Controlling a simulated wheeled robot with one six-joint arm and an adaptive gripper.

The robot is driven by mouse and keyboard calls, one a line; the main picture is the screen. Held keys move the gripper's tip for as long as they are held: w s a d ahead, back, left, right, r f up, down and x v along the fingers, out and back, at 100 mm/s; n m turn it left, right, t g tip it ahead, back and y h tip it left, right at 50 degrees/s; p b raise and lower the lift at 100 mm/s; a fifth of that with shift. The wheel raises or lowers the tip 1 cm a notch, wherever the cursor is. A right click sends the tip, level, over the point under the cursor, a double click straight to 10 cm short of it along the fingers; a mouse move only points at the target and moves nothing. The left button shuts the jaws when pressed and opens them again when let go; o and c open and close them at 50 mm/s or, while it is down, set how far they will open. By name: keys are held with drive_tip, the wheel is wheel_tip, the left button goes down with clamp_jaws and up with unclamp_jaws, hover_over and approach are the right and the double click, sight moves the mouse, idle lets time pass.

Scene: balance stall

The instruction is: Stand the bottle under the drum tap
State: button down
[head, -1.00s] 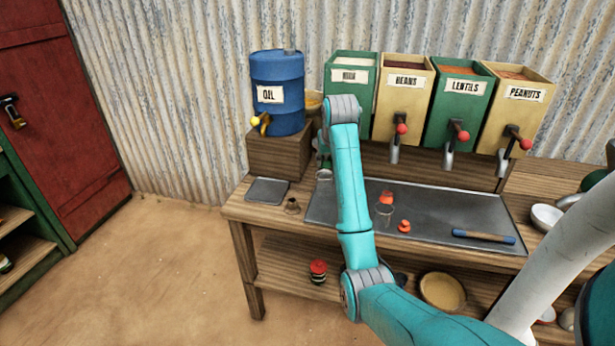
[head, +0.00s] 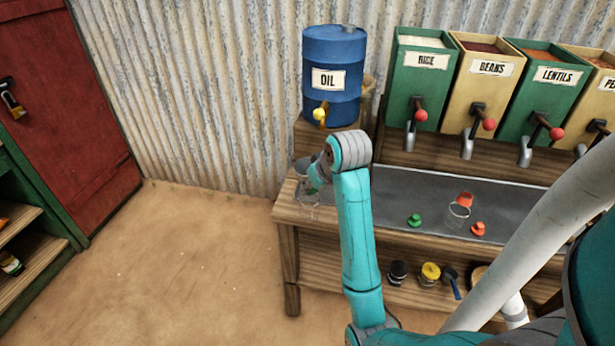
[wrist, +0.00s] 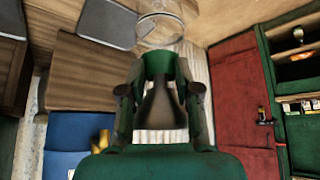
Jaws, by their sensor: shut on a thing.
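My gripper (head: 314,182) is shut on the clear bottle (head: 308,197), which hangs below the fingers over the left end of the table. The wrist view, upside down, shows the clear bottle (wrist: 160,26) beyond the green fingers (wrist: 160,68). A dark cone-shaped piece (wrist: 160,105) fills the gap between the fingers; I cannot tell whether it belongs to the bottle. The blue oil drum (head: 331,78) sits on a wooden block (head: 308,138). Its yellow tap (head: 320,114) is above and slightly right of the bottle. Whether the bottle touches the table is unclear.
A grey plate (wrist: 108,22) lies beside the bottle. A green cap (head: 414,220), an orange cap (head: 478,230), a red cup (head: 465,198) and a clear jar (head: 458,212) are on the dark tray (head: 400,195) to the right. Grain dispensers stand behind it.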

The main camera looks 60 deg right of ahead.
drive_tip(key=w+d+f, duration=0.1)
drive_tip(key=w+d, duration=0.2)
drive_tip(key=d, duration=0.5)
drive_tip(key=w+d+f, duration=0.2)
drive_tip(key=w+d, duration=0.2)
drive_tip(key=d, duration=0.4)
drive_tip(key=shift+d+f, duration=0.2)
drive_tip(key=shift+f, duration=0.15)
drive_tip(key=c, duration=0.8)
unclamp_jaws()
drive_tip(key=v, duration=1.2)
